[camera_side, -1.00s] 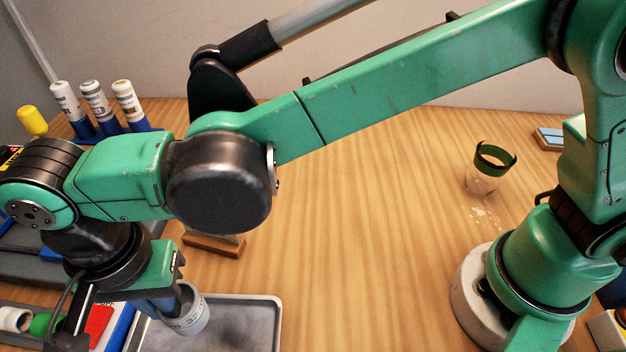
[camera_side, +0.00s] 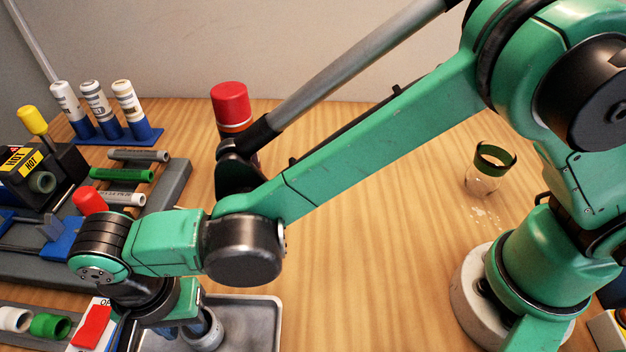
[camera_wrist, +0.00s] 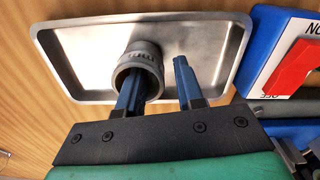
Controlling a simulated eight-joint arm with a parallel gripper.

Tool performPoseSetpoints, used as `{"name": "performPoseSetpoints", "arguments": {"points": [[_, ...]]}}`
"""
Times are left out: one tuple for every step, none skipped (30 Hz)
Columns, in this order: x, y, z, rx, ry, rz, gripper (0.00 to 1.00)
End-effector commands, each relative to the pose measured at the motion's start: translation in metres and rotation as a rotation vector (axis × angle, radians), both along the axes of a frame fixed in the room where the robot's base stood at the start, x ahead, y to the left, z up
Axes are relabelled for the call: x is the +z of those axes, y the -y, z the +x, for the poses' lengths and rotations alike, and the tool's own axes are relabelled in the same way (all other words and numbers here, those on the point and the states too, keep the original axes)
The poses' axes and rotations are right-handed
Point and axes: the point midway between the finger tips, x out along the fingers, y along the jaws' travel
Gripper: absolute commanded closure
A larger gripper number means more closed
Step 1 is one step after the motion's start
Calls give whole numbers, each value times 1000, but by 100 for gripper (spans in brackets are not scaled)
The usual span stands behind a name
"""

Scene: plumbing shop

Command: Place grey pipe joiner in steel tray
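The grey pipe joiner (camera_side: 209,333) is within the outline of the steel tray (camera_side: 262,300), low at its left part in the side view. In the wrist view the joiner (camera_wrist: 146,58) shows its round mouth toward me, over the bare metal tray (camera_wrist: 75,35). My gripper (camera_wrist: 157,82) has its two blue fingers apart. The left finger overlaps the joiner's mouth and appears to reach inside it; the right finger is outside, with a visible gap to the joiner's wall. The joiner's contact with the tray floor is hidden.
A box with a red lever (camera_side: 92,326) stands left of the tray, beside green and white fittings (camera_side: 48,325). A rack of pipes (camera_side: 122,175) is behind. A red-capped container (camera_side: 231,105) stands behind my arm. A glass jar (camera_side: 484,178) is at right. The middle table is clear.

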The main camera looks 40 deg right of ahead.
Motion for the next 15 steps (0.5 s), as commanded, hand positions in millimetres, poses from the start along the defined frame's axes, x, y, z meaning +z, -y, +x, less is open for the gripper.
{"name": "performPoseSetpoints", "arguments": {"points": [[0, 0, 0, 0, 0, 0, 62], [0, 0, 0, 0, 0, 0, 62], [0, 0, 0, 0, 0, 0, 62], [0, 0, 0, 0, 0, 0, 62], [0, 0, 0, 0, 0, 0, 62], [0, 0, 0, 0, 0, 0, 62], [0, 0, 0, 0, 0, 0, 62], [0, 0, 0, 0, 0, 0, 62], [1, 0, 0, 0, 0, 0, 62], [2, 0, 0, 0, 0, 0, 62], [4, 0, 0, 0, 0, 0, 62], [8, 0, 0, 0, 0, 0, 62], [11, 0, 0, 0, 0, 0, 62], [16, 0, 0, 0, 0, 0, 62], [23, 0, 0, 0, 0, 0, 62]]}}
